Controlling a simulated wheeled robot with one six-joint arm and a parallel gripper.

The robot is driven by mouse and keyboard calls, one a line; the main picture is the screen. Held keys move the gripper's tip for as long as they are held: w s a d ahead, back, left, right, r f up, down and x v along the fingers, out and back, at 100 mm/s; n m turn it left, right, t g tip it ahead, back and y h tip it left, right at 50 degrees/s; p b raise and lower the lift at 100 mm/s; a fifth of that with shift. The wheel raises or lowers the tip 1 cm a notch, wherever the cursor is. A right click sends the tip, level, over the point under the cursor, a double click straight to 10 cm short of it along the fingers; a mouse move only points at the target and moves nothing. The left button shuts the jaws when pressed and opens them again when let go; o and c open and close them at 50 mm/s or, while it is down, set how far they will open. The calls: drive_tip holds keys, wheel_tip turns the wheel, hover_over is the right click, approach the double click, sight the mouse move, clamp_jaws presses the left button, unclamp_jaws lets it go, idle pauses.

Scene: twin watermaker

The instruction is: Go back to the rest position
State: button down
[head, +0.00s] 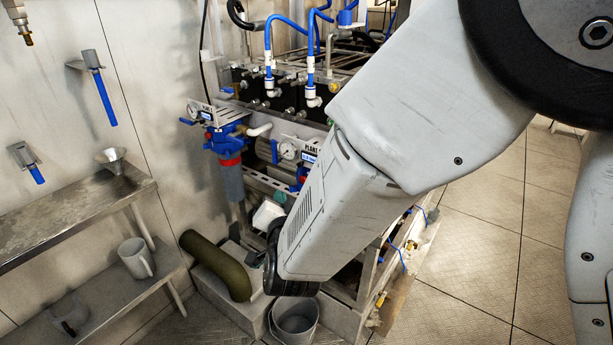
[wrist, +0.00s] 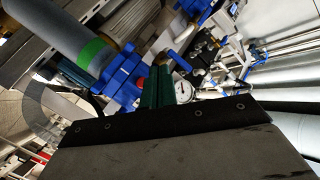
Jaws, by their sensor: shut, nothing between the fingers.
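My gripper (wrist: 156,88) shows in the wrist view as two dark green fingers, shut together with nothing between them. They point toward the watermaker's blue fittings (wrist: 122,78) and a round pressure gauge (wrist: 183,91). I cannot tell whether the fingertips touch anything. In the head view my arm reaches down across the right half and bends toward the watermaker (head: 300,110). The wrist end is low in front of the machine, and the arm hides much of the machine's lower right side. The fingers are mostly hidden there.
A steel shelf (head: 70,215) on the left holds a funnel (head: 112,158), with a white mug (head: 136,258) below. A dark green hose (head: 215,264) and a grey bucket (head: 296,318) are low, close to my wrist. The tiled floor (head: 480,255) at right is clear.

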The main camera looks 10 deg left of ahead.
drive_tip(key=s+d+f+n+g, duration=0.3)
drive_tip(key=s+f+n+g, duration=0.2)
drive_tip(key=s+f+g, duration=0.35)
drive_tip(key=s+d+r+g+h, duration=0.1)
drive_tip(key=s+d+r, duration=0.4)
drive_tip(key=d, duration=0.9)
drive_tip(key=s+d+r+m+g+h, duration=0.1)
drive_tip(key=s+d+r, duration=0.4)
drive_tip(key=d, duration=0.8)
drive_tip(key=s+d+r+m+g+h, duration=0.1)
drive_tip(key=s+d+r+g+h, duration=0.2)
drive_tip(key=d+r, duration=0.7)
drive_tip(key=s+d+h, duration=0.1)
drive_tip(key=s+d, duration=0.1)
drive_tip(key=d, duration=0.2)
drive_tip(key=shift+s+d, duration=0.2)
drive_tip(key=shift+d, duration=0.15)
